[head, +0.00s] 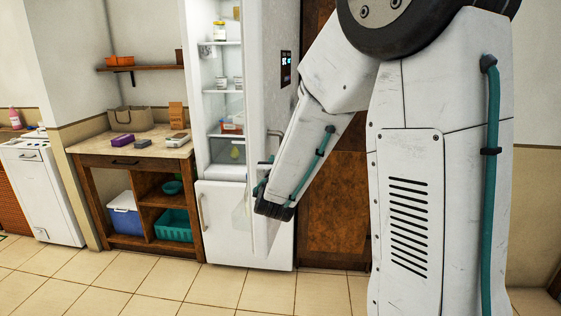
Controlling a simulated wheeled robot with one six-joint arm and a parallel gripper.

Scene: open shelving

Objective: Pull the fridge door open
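The tall white fridge (222,150) stands at the middle left with its lit shelves showing food jars and boxes. Its upper door (262,70) stands open, swung out toward me and seen nearly edge-on. A dark display panel (286,68) is on the door's outer face. The door handle (276,134) shows just above my wrist. My gripper (264,168) is beside the door at handle height, partly hidden by my own arm. I cannot tell whether its fingers touch the handle or how far apart they are.
The fridge's lower white compartment (222,235) is shut. A wooden counter (95,146) with small boxes and a basket stands left of the fridge. A brown wooden panel (330,215) is to the right. The tiled floor (140,298) in front is clear.

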